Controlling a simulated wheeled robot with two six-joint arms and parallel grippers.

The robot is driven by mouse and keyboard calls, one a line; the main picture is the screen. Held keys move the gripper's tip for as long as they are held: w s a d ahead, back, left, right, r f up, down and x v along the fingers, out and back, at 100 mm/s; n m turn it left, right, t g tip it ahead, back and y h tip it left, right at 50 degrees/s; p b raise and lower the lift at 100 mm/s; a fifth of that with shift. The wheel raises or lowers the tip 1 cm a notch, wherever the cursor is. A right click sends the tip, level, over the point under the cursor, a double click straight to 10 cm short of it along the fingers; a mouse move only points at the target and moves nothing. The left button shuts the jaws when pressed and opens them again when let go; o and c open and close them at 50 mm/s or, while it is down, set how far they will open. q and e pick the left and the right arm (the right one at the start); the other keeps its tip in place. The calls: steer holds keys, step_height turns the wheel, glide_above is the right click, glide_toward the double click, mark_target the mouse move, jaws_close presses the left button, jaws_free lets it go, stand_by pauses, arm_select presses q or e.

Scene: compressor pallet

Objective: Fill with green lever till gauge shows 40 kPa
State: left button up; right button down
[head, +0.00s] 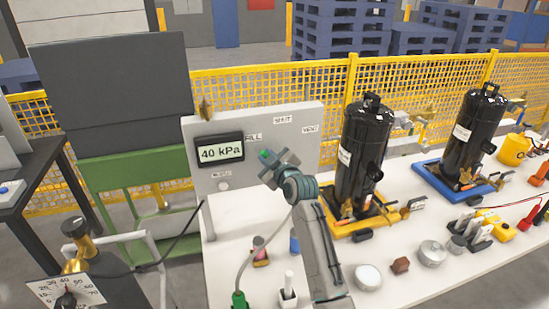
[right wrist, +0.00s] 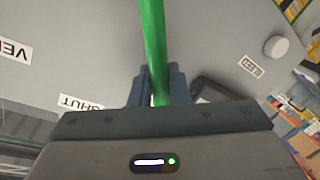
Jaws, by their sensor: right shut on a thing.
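The gauge (head: 221,150) on the grey panel (head: 300,125) reads 40 kPa. The panel carries labels for FILL, SHUT and VENT. My right gripper (head: 268,158) is in front of the panel, right of the gauge, and is shut on the green lever (right wrist: 153,40). In the right wrist view the lever runs from the top edge down between the fingers (right wrist: 158,88); only a small green bit shows in the head view. The lever's pivot is hidden. Which label the lever points to, I cannot tell. My left gripper is not in view.
Two black compressors (head: 362,150) (head: 473,140) stand on the white table (head: 410,285) right of my arm. A white knob (head: 223,186) sits below the gauge. A dial (head: 66,295) is at the lower left. Yellow mesh fencing (head: 270,80) runs behind.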

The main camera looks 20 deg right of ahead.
steer(key=shift+a+f+n+h+b, duration=0.3)
steer(key=shift+a+f+n, duration=0.5)
steer(key=shift+n, duration=0.3)
steer(key=c, duration=1.4)
jaws_free()
steer(key=shift+c, duration=0.2)
steer(key=shift+s, duration=0.15)
steer(key=shift+s, duration=0.3)
steer(key=b+v, duration=0.3)
steer(key=v, duration=0.7)
steer(key=shift+r, duration=0.15)
